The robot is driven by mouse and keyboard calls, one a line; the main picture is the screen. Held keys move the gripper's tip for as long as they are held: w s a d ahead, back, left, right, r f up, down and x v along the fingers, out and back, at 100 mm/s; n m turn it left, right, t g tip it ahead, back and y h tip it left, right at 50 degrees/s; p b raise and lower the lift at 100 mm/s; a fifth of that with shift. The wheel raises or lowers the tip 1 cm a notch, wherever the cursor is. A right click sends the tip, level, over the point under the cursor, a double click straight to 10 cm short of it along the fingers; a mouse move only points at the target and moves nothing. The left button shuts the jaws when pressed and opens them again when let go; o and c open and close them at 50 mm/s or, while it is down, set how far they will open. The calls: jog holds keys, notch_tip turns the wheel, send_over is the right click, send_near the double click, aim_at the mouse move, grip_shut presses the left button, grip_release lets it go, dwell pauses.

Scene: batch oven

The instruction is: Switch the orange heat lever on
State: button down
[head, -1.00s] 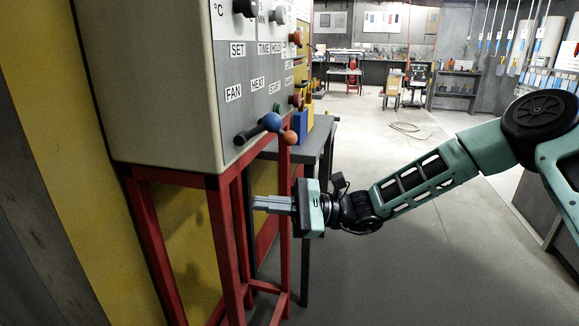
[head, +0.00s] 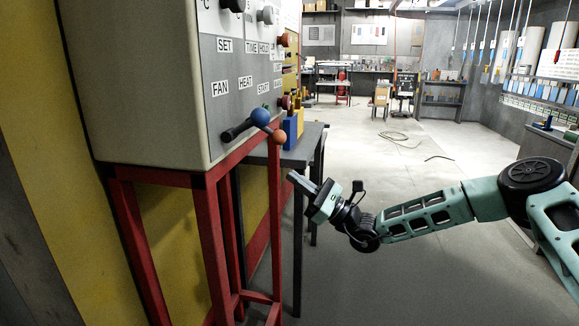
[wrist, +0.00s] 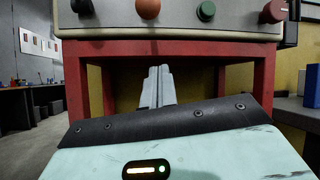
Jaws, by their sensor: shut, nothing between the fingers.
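The orange-knobbed heat lever (head: 279,136) juts out from the lower front of the oven's control panel, beside the blue-knobbed lever (head: 261,116) under the FAN label. Its shaft is mostly hidden, so I cannot tell its setting. The orange ball (wrist: 148,8) also shows at the top of the wrist view, above my fingers. My gripper (head: 291,176) is shut and empty, below and a little right of the orange ball in the head view, apart from it. Its fingers tilt up toward the panel; in the wrist view the closed fingertips (wrist: 159,70) lie below the panel's edge.
A green button (wrist: 206,11) and a red knob (wrist: 273,11) sit right of the orange ball. The oven stands on a red frame (head: 207,245). A dark side table (head: 303,146) with blue and yellow bins stands behind. The floor to the right is open.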

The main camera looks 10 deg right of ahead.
aim_at(267, 131)
jog(key=w+a+r+p, duration=0.1)
jog(key=a+r, duration=0.3)
jog(key=r, duration=0.3)
jog(key=shift+a+r+p, duration=0.15)
jog(key=shift+a+p, duration=0.1)
jog(key=shift+p, duration=0.15)
jog(key=shift+w+r+p, duration=0.1)
jog(key=shift+p, duration=0.2)
jog(key=shift+d+r+g+h+p, duration=0.2)
jog(key=shift+g+h+p, duration=0.15)
jog(key=shift+p, duration=0.2)
